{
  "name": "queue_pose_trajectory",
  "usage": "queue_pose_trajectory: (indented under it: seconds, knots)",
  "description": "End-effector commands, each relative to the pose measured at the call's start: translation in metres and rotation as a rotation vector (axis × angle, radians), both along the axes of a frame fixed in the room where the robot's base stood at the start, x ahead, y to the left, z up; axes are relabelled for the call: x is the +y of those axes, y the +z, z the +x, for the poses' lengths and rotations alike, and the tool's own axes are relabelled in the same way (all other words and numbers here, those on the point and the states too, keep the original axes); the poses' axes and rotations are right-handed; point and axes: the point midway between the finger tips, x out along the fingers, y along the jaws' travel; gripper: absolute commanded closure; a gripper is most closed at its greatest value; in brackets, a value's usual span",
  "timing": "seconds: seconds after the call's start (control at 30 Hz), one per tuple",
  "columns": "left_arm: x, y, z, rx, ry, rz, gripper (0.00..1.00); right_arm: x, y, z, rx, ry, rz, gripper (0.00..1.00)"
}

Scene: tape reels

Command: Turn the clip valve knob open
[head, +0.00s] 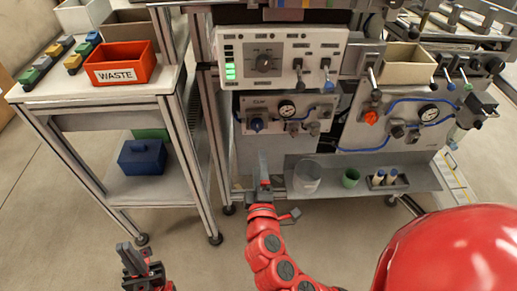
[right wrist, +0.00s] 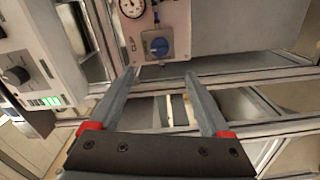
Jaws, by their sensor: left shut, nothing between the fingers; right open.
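The clip valve knob is a blue round knob (head: 257,125) at the left of the white panel lettered CLIP (head: 271,105), beside a round gauge (head: 287,109). In the right wrist view the blue knob (right wrist: 158,47) shows beyond the fingertips, roughly centred between them. My right gripper (head: 263,163) is below the knob in the head view; its two long fingers (right wrist: 158,76) are spread apart with nothing between them, and they do not touch the knob. My left gripper (head: 130,256) is shut and empty, low at the lower left over the floor.
A white control panel (head: 280,56) with a dial and switches sits above. A cart (head: 90,107) with an orange WASTE bin (head: 120,64) stands at the left.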

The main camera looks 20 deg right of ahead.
Motion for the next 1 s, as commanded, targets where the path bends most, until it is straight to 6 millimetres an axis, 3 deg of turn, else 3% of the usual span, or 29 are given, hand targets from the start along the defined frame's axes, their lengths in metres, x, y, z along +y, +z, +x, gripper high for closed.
queue_pose_trajectory:
  seconds: [0.1,0.3,0.87,1.0]
  knots:
    - [0.000,0.007,0.000,0.000,0.000,0.000,1.00,0.006,0.001,-0.018,0.006,0.003,-0.002,0.19]
    - [0.000,0.011,0.000,0.000,0.000,0.000,1.00,0.009,0.000,-0.031,0.001,0.001,-0.002,0.19]
    - [0.000,0.010,0.000,0.000,0.000,0.000,1.00,0.009,0.000,-0.032,0.000,-0.001,-0.001,0.19]
    - [0.000,0.010,0.000,0.000,0.000,0.000,1.00,0.017,-0.008,-0.025,0.010,0.042,0.001,0.19]
